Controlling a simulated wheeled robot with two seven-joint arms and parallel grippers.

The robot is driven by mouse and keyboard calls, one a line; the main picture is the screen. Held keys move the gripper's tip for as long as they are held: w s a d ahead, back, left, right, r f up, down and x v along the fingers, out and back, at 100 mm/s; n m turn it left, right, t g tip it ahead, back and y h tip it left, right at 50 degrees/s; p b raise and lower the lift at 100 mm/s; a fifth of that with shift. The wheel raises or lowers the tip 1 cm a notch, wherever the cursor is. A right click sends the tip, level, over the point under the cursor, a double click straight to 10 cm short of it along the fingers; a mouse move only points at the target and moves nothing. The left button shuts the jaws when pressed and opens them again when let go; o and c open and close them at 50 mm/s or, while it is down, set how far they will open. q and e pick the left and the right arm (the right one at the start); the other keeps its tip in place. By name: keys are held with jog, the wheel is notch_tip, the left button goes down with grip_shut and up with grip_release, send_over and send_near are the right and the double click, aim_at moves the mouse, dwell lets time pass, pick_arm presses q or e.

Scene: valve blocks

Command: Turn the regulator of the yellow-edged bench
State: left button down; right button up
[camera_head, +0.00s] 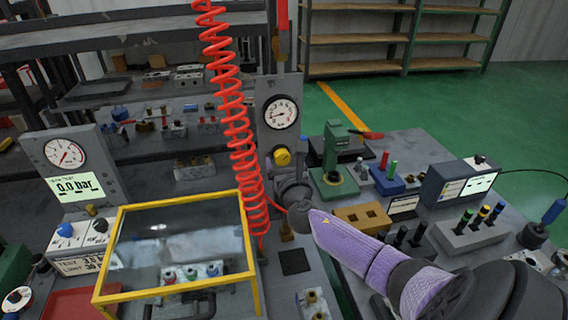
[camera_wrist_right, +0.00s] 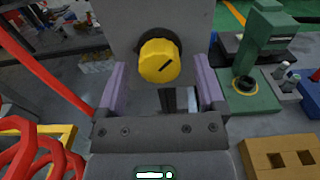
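The regulator is a yellow knob (camera_head: 282,157) on a grey upright panel (camera_head: 265,135), below a round white gauge (camera_head: 280,112). My left gripper is not in view.
A yellow-framed clear cover (camera_head: 180,203) stands left of the panel. A red coiled hose (camera_head: 232,110) hangs close beside the panel. A green press-like fixture (camera_head: 335,160) and a tan block with holes (camera_head: 362,216) stand to the right.

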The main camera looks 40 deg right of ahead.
grip_shut()
jog(key=shift+m, duration=0.3)
jog(key=m+b, duration=0.1)
jog(key=m, duration=0.3)
jog(key=shift+m, duration=0.3)
jog(key=m+b, duration=0.1)
jog(key=m, duration=1)
jog(key=shift+r+m, duration=0.1)
jog(key=shift+m, duration=0.3)
jog(key=m, duration=0.5)
